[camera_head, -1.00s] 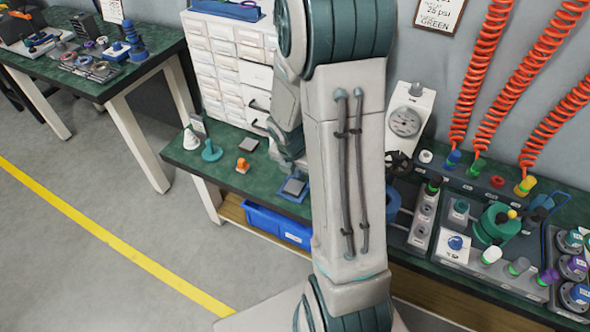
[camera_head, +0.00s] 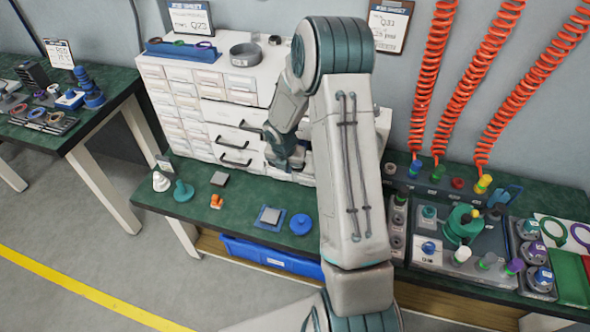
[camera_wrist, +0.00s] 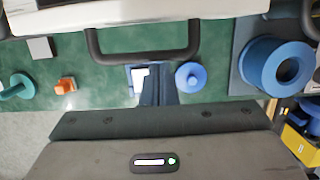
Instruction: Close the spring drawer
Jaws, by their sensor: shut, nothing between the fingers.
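The white cabinet (camera_head: 175,108) stands on the green bench and has several small drawers and a column of wider drawers (camera_head: 232,90) with dark handles. Labels that would single out the spring drawer are not readable. My gripper (camera_head: 292,165) is at the right side of the wide drawers, low in front of the cabinet, partly hidden by my arm. In the wrist view a white drawer front (camera_wrist: 60,18) with a dark U-shaped handle (camera_wrist: 143,55) spans the top. My gripper's fingers (camera_wrist: 157,88) are together and empty, just below the handle in the picture. Contact cannot be told.
A blue spool (camera_head: 301,224), a grey block on a blue pad (camera_head: 270,217) and an orange piece (camera_head: 216,201) lie on the bench front. A test rig (camera_head: 440,245) with valves and red coiled hoses (camera_head: 430,80) is at right.

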